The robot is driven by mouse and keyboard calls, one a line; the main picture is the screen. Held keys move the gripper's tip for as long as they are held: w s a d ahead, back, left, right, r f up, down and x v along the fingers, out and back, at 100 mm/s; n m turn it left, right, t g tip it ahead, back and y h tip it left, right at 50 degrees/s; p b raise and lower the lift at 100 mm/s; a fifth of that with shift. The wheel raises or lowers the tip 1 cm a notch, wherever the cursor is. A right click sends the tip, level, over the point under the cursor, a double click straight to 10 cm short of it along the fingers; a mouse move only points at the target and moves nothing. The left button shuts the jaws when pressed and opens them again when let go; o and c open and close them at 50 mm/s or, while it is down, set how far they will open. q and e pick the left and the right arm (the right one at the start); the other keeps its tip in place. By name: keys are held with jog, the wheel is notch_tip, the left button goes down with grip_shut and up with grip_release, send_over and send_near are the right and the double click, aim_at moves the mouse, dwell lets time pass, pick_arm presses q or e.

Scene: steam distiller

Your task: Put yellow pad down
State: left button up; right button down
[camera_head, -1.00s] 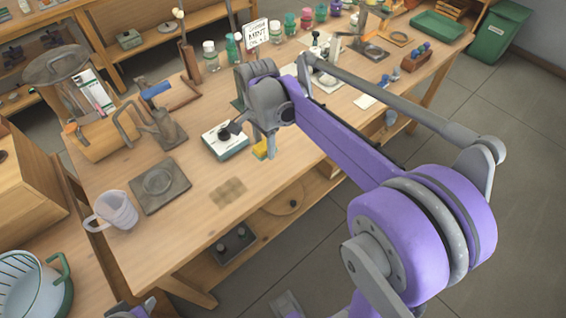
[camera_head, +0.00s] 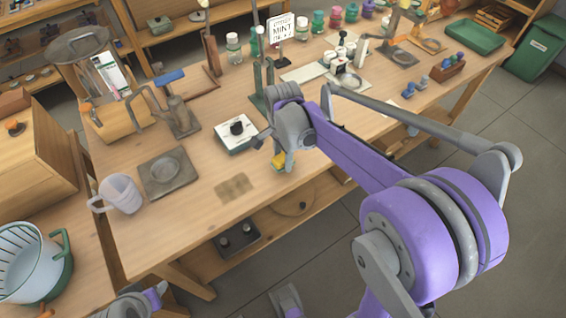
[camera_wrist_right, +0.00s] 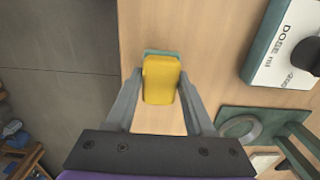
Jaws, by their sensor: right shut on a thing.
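The yellow pad (camera_head: 279,161) is a small block near the table's front edge in the head view. In the right wrist view the yellow pad (camera_wrist_right: 160,80) sits between the fingertips, with a green layer showing at its far end. My right gripper (camera_head: 283,159) is shut on it. The gripper's fingers (camera_wrist_right: 160,97) flank the pad in the wrist view. Whether the pad touches the tabletop I cannot tell. My left gripper is not clearly in view.
The wooden table (camera_head: 215,215) has bare space at front left around a brown square patch (camera_head: 235,187). A white dose box (camera_head: 236,133) stands left of my right gripper. A green stand (camera_head: 262,88) is behind it. A dark plate (camera_head: 168,173) and mug (camera_head: 120,193) stand further left.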

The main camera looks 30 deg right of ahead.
notch_tip(320, 180, down, 2)
jog(key=shift+f, duration=0.25)
